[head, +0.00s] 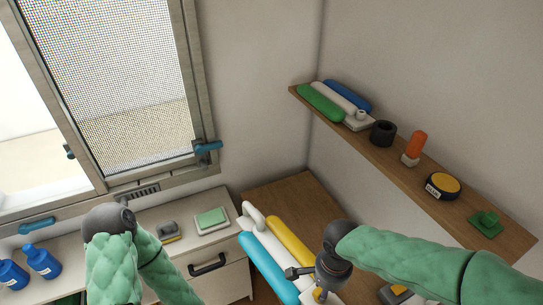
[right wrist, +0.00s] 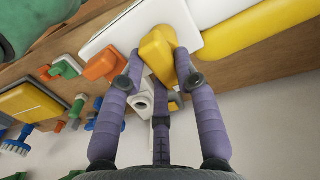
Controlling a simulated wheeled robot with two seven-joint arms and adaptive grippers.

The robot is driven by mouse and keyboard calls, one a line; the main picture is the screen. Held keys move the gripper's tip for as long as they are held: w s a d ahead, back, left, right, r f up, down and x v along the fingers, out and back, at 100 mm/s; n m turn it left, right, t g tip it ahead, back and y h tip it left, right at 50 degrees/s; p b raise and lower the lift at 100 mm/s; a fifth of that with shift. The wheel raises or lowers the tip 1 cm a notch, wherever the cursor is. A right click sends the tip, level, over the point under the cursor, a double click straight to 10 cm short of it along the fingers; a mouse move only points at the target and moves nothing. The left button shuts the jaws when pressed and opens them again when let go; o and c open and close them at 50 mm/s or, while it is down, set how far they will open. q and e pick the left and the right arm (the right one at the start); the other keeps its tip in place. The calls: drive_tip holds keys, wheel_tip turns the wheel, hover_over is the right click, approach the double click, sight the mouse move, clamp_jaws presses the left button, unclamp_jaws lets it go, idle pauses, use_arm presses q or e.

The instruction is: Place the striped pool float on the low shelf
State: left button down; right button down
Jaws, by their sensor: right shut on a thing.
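A striped pool float (head: 263,262) with blue, white and yellow tubes is at the lower middle of the head view, tilted, in front of a low wooden surface (head: 318,198). I cannot tell whether it touches that surface. My right gripper (head: 316,288) is at its near end. In the right wrist view my right gripper (right wrist: 160,62) has its purple fingers closed around a yellow block on the float's white end plate (right wrist: 110,38). A yellow tube (right wrist: 255,25) runs off to the right. My left arm shows in the head view, but its gripper does not.
A higher wooden shelf (head: 400,157) holds another float (head: 320,102) in green, white and blue, a black cylinder (head: 383,133), an orange item (head: 416,145) and a yellow-topped tin (head: 443,186). A pale cabinet (head: 215,262) with blue bottles (head: 43,262) stands left, under the window.

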drive_tip(key=w+f+n, duration=0.1)
drive_tip(key=w+n, duration=0.1)
drive_tip(key=w+f+n, duration=0.1)
drive_tip(key=w, duration=0.2)
drive_tip(key=w+d+f+n, duration=0.1)
drive_tip(key=w+f+n, duration=0.1)
drive_tip(key=shift+w+f+n, duration=0.1)
drive_tip(key=shift+w+n, duration=0.2)
drive_tip(key=shift+w, duration=0.1)
drive_tip(key=w+d+f+n, duration=0.2)
drive_tip(key=w+f+n, duration=0.4)
drive_tip(key=shift+r+p, duration=1.9)
drive_tip(key=shift+r, duration=1.65)
wheel_tip(320, 180, down, 7)
drive_tip(key=b, duration=0.3)
drive_tip(key=shift+w+b, duration=0.15)
drive_tip(key=shift+b, duration=0.25)
idle(1.2)
